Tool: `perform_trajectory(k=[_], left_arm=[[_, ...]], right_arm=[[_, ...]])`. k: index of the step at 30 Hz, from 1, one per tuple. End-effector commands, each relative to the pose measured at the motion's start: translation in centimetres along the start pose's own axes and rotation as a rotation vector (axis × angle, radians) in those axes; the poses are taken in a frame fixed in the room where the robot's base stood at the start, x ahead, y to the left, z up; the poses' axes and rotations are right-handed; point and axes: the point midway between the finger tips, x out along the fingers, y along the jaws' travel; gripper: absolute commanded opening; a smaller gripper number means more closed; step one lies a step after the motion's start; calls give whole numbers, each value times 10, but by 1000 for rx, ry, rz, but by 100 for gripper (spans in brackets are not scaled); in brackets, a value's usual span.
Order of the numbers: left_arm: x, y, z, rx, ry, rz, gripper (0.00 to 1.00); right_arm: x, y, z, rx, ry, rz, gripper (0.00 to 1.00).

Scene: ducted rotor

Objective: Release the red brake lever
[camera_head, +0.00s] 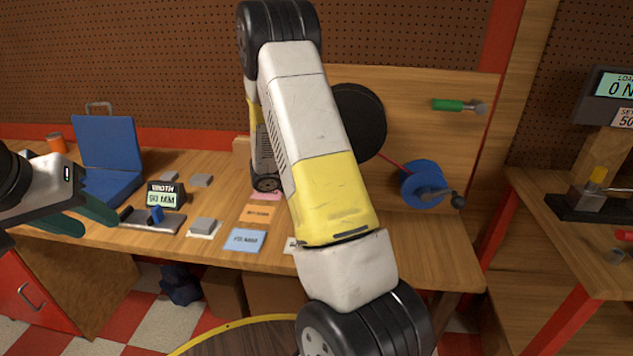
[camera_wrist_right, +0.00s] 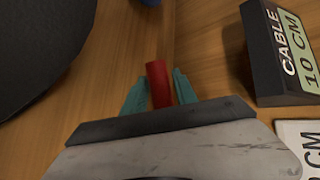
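The red brake lever (camera_wrist_right: 158,84) shows in the right wrist view, standing between the green fingers of my right gripper (camera_wrist_right: 160,92). The fingers are close along both its sides and look shut on it; its lower end is hidden by the gripper. In the head view the lever and my right gripper are hidden behind my right arm. A large dark disc (camera_head: 360,122) stands by the wooden backboard and also fills the upper left of the wrist view (camera_wrist_right: 35,45). My left gripper (camera_head: 82,214) is open and empty over the left of the bench.
A cable display (camera_wrist_right: 283,52) and a white card (camera_wrist_right: 303,143) lie right of my right gripper. A blue reel with a crank (camera_head: 422,184) is right of the disc. A width display (camera_head: 165,196), grey blocks and a blue case (camera_head: 106,143) are near my left gripper.

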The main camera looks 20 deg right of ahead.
Motion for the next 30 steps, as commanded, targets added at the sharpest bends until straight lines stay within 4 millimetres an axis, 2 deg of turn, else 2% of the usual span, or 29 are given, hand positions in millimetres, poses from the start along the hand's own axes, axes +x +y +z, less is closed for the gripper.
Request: perform_trajectory(k=[5,12,18,28,29,30], left_arm=[[0,0,0,0,0,0,36],[0,0,0,0,0,0,36],[0,0,0,0,0,0,36],[0,0,0,0,0,0,36],[0,0,0,0,0,0,36],[0,0,0,0,0,0,36]], right_arm=[[-7,1,0,0,1,2,34],[-47,1,-1,0,3,4,34],[-73,1,-1,0,2,2,34],[-78,0,0,0,0,0,34],[-78,0,0,0,0,0,32],[-78,0,0,1,0,0,24]])
